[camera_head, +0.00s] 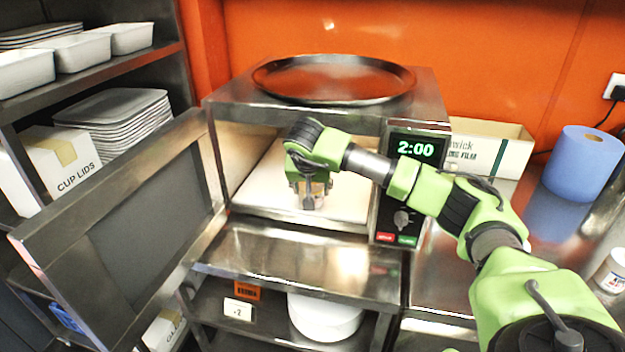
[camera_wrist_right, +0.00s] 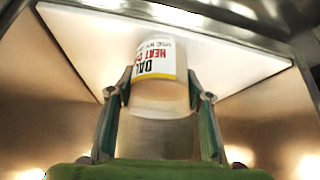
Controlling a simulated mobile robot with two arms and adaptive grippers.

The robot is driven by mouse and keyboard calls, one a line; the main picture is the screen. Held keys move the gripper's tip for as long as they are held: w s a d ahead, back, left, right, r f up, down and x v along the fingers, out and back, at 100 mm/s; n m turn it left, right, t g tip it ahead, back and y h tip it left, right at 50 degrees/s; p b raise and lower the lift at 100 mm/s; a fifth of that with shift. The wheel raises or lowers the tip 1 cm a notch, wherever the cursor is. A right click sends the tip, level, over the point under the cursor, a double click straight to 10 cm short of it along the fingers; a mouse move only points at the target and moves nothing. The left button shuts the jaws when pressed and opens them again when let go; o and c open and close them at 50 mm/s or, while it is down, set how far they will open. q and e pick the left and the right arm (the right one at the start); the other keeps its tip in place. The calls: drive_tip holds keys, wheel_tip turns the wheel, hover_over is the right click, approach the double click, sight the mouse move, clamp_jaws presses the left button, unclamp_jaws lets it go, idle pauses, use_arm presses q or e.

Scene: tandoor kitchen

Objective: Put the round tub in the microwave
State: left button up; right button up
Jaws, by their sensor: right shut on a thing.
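The microwave (camera_head: 432,110) is a steel box on a steel stand, with its door (camera_head: 125,225) swung wide open to the left and its display reading 2:00. My right gripper (camera_head: 308,195) reaches into its cavity, above the pale floor plate (camera_head: 255,195). In the right wrist view the gripper (camera_wrist_right: 160,90) is shut on the round tub (camera_wrist_right: 158,62), a pale tub with a white, red and yellow label reading DAL and HEAT. The fingers grip its two sides. In the head view the gripper mostly hides the tub; I cannot tell whether it touches the plate. My left gripper is out of view.
A round dark tray (camera_head: 335,80) lies on top of the microwave. A shelf with white containers (camera_head: 82,50) and a cup-lids box (camera_head: 45,165) stands at left. A blue paper roll (camera_head: 582,165) and a film box (camera_head: 490,145) are at right. The steel ledge (camera_head: 300,262) before the cavity is clear.

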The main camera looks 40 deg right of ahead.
drive_tip(key=w+d, duration=0.1)
drive_tip(key=w+d+p, duration=0.1)
drive_tip(key=w, duration=0.1)
drive_tip(key=shift+d+r, duration=0.15)
drive_tip(key=shift+s+f+p, duration=0.1)
drive_tip(key=shift+f+p, duration=0.15)
drive_tip(key=shift+p, duration=0.05)
drive_tip(key=shift+f, duration=0.1)
drive_tip(key=shift+f, duration=0.2)
drive_tip(key=o, duration=1.3)
drive_tip(key=shift+s, duration=0.1)
drive_tip(key=shift+r, duration=0.1)
